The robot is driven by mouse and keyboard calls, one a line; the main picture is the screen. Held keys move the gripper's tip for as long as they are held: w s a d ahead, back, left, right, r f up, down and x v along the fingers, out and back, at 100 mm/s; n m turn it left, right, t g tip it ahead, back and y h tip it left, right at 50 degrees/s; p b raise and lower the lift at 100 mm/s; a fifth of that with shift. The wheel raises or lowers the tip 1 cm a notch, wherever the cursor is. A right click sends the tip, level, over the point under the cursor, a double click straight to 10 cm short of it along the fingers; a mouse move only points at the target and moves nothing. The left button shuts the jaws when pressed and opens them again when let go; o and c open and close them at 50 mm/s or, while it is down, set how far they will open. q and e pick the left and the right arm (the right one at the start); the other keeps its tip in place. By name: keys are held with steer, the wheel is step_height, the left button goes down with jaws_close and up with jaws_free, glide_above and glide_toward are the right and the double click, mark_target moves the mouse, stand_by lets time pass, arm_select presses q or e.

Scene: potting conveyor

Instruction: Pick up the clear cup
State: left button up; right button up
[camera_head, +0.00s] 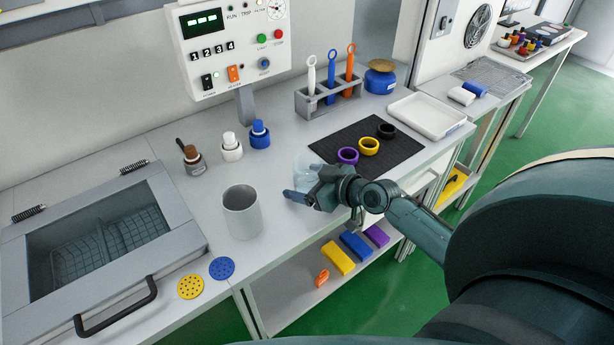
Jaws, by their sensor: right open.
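A clear cup (306,166) stands on the bench left of the dark mat. It is faint and see-through, and my right gripper partly covers its near side. My right gripper (303,182) reaches in from the right, low over the bench, with its jaws open beside the cup. I cannot tell whether a finger touches the cup or whether the cup is between the fingers. My left gripper is not in view.
A grey cup (241,218) stands left of my right gripper. A dark mat (398,152) with purple, yellow and black rings lies behind it. Small bottles (232,149) and a tool rack (328,100) stand farther back. A lidded basin (100,240) fills the left.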

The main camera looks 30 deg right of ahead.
steer(key=shift+c, duration=0.4)
steer(key=c, duration=1)
steer(key=shift+c, duration=0.2)
steer(key=shift+r, duration=0.1)
